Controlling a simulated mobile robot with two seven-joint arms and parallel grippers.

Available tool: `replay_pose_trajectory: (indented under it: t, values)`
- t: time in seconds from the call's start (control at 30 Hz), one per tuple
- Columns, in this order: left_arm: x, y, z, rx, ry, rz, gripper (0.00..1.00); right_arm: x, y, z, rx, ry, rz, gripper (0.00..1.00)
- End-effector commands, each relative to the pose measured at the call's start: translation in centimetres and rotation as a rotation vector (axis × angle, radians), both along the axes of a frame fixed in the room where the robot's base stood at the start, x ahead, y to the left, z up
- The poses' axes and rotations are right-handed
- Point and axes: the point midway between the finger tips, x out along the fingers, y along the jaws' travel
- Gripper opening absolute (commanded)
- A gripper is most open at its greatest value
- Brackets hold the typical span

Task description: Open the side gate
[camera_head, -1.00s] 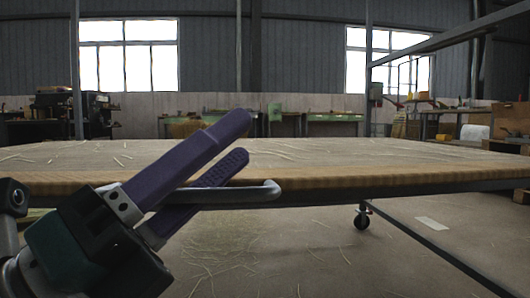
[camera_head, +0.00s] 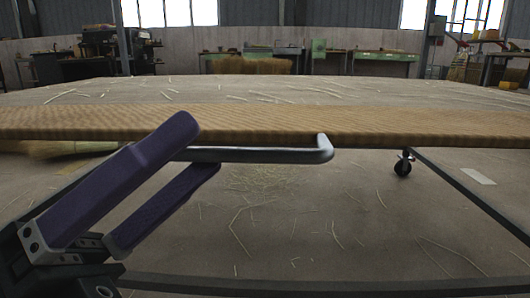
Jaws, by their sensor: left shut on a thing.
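A grey bar handle (camera_head: 265,155) runs along the near side of a long tan-edged panel (camera_head: 430,127), which I take to be the side gate. The handle's right end bends back to the panel. My left gripper (camera_head: 196,151) comes in from the lower left with two purple fingers, one above and one below the bar. It is shut on the handle near its left part. The handle's left end is hidden behind the upper finger. My right gripper is not in view.
A dark frame rail (camera_head: 320,286) crosses low in front, and another (camera_head: 465,200) slopes down at the right. A caster wheel (camera_head: 403,165) stands under the panel. Straw bits (camera_head: 260,180) lie on the open floor. Green benches (camera_head: 385,56) stand far back.

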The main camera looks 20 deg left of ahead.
Motion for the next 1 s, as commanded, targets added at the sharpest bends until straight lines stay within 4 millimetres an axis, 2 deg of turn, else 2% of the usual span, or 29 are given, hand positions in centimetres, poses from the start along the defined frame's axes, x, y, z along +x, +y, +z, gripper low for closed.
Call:
replay_pose_trajectory:
  t: [0.3,1.0]
  values:
    - [-0.3,0.1,-0.1,-0.001,-0.006,-0.005,0.44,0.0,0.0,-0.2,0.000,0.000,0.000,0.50]
    - [-1.9,3.5,-4.0,0.000,-0.001,-0.002,0.44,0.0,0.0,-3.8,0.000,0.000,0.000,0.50]
